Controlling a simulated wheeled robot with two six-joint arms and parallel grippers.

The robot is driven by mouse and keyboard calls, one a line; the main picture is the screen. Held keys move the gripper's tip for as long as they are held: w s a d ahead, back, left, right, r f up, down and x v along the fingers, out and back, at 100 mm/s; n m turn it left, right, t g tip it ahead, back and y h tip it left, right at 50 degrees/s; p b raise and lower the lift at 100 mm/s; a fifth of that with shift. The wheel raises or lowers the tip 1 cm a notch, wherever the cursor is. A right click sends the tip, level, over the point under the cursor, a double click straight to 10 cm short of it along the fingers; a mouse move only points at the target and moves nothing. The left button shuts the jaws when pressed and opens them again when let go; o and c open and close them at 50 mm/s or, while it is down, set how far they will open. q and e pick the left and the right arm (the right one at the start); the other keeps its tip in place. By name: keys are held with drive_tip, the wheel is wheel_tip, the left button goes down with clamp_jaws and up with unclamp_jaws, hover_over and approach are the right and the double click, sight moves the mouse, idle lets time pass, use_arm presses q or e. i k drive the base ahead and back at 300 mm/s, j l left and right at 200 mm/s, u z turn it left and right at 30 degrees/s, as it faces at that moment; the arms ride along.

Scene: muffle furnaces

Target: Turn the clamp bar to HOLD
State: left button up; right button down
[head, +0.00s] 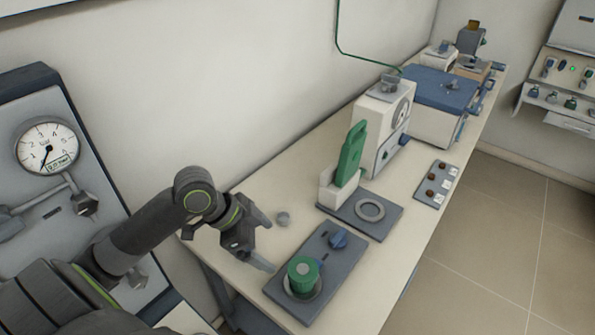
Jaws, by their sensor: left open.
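No HOLD lettering is readable, so I cannot tell for certain which part is the clamp bar. A green upright bar-like handle (351,154) stands tilted in a white block (338,192) on a dark base. My right gripper is not in view.
A white unit (383,122) and a blue-topped box (440,88) stand farther back. A dark button panel (436,186) lies at the right edge. A gauge (47,146) is at left.

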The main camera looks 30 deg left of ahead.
sight(338, 240)
drive_tip(key=k+l, duration=1.2)
drive_tip(key=l, duration=0.1)
